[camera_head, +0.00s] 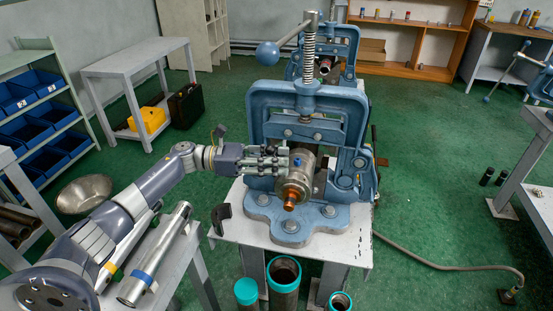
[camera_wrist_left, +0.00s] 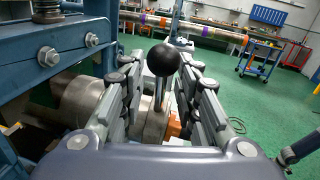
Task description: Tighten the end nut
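A steel cylinder (camera_head: 303,165) is clamped in the blue pipe vise (camera_head: 308,110). The end nut (camera_head: 295,187) is a steel ring at its near end, with a copper-coloured stub (camera_head: 290,203) sticking out. My left gripper (camera_head: 284,161) reaches in from the left, beside the cylinder's upper side. In the left wrist view its two fingers stand apart. Between them is a rod with a black ball (camera_wrist_left: 163,60), rising from near the steel nut (camera_wrist_left: 156,125). Gaps show on both sides of the ball. Any contact lower on the rod is hidden. My right gripper is not in view.
A lever with a blue ball (camera_head: 268,53) tops the vise. A steel tube (camera_head: 157,258) with a blue band lies on a bench at the left. Several teal-rimmed pipes stand at the vise table's (camera_head: 225,232) front. Open green floor lies to the right.

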